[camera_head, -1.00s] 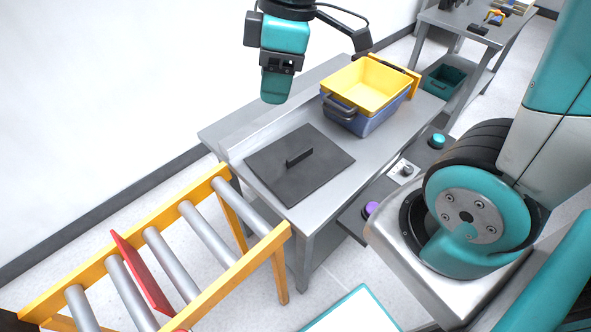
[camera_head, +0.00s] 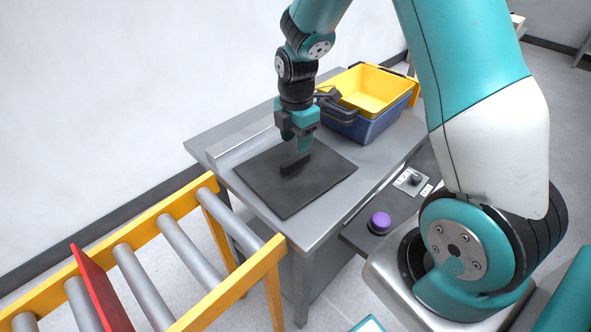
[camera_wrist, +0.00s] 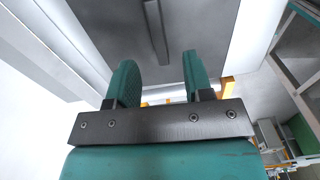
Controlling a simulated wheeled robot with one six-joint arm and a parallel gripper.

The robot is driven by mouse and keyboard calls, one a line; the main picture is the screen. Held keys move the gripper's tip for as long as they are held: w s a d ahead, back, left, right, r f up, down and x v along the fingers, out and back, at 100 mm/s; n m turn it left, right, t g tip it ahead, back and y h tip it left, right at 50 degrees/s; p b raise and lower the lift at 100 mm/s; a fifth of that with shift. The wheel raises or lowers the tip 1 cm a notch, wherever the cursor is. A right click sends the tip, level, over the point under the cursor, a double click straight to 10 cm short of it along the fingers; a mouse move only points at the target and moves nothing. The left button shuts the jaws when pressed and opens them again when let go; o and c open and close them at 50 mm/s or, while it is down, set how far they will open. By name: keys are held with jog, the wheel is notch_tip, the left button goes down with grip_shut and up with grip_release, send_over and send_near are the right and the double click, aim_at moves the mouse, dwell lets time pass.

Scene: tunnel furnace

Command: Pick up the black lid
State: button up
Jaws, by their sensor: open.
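The black lid (camera_head: 318,183) is a flat dark square lying on the grey metal table (camera_head: 357,205). Its raised bar handle (camera_head: 290,165) stands at the middle. My gripper (camera_head: 304,146) is pointed down close above the handle, and its fingers hide part of it. In the wrist view the two teal fingers (camera_wrist: 160,80) are apart with nothing between them. The lid (camera_wrist: 187,22) and its handle (camera_wrist: 156,32) show beyond the fingertips. I cannot tell whether a finger touches the handle.
A blue crate with a yellow bin (camera_head: 372,90) inside stands at the back right of the table. A roller conveyor with a yellow frame (camera_head: 245,282) and a red plate (camera_head: 100,288) is at the front left. A purple button (camera_head: 380,221) is at the table's front side.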

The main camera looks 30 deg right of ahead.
aim_at(295, 159)
jog(key=shift+f, duration=3.6)
jog(key=shift+w, duration=0.1)
grip_shut()
